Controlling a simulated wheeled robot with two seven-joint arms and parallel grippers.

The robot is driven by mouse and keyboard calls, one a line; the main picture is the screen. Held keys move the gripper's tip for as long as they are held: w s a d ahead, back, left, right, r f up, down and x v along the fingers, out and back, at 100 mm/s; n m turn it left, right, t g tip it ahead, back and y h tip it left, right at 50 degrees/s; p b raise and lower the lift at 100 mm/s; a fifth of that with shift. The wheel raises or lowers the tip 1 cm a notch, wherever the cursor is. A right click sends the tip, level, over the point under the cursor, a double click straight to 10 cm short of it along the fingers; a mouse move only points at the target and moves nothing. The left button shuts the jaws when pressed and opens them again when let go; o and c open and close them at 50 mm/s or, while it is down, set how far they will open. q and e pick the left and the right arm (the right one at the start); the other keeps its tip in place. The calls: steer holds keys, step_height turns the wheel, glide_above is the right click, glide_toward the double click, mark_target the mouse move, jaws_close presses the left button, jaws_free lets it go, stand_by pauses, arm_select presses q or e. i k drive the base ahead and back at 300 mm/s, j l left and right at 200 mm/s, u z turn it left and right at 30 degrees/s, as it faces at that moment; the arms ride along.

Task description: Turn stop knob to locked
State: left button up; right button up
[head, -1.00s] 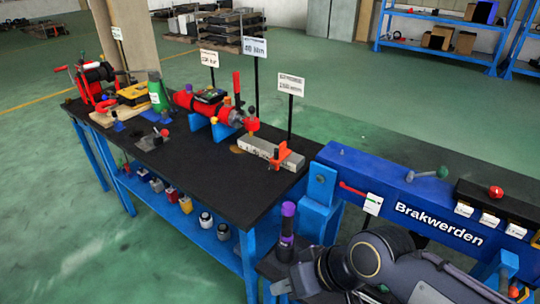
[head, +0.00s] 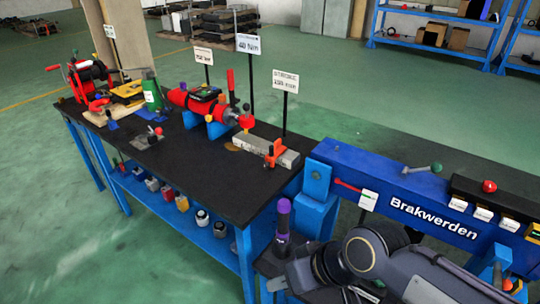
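An orange stop block (head: 274,154) sits across a grey bar (head: 254,143) on the black bench top. A small dark knob (head: 273,135) stands up from it; I take it for the stop knob, but its setting is too small to read. My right arm comes in from the lower right. Its end (head: 283,279) is low in the picture, in front of the bench and well apart from the stop block. The fingers do not show clearly. My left gripper is not in view.
A red cylinder on blue supports (head: 217,130) stands left of the bar. Sign posts, including one with a white card (head: 285,81), rise behind it. The blue Brakwerden beam (head: 400,197) fills the right. A purple-topped handle (head: 284,206) stands near my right arm.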

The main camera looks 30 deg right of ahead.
mark_target(266, 165)
steer(key=i+j+z, duration=0.1)
steer(key=z, duration=1.65)
steer(key=i+j+z, duration=0.1)
steer(key=j+z, duration=0.3)
steer(key=j, duration=0.2)
steer(key=j+z, duration=0.4)
steer(key=j, duration=0.25)
steer(key=k+j+z, duration=0.1)
steer(key=j+z, duration=0.3)
steer(key=j, duration=0.2)
steer(key=k+j+z, duration=0.15)
steer(key=j+z, duration=0.25)
steer(key=j, duration=0.2)
steer(key=k+j, duration=0.15)
steer(key=j, duration=0.25)
steer(key=k+j, duration=0.15)
steer(key=j, duration=0.2)
steer(key=k+j, duration=0.15)
steer(key=j, duration=0.25)
steer(key=k+j+z, duration=0.1)
steer(key=j, duration=0.3)
steer(key=k+j, duration=0.2)
steer(key=j, duration=0.15)
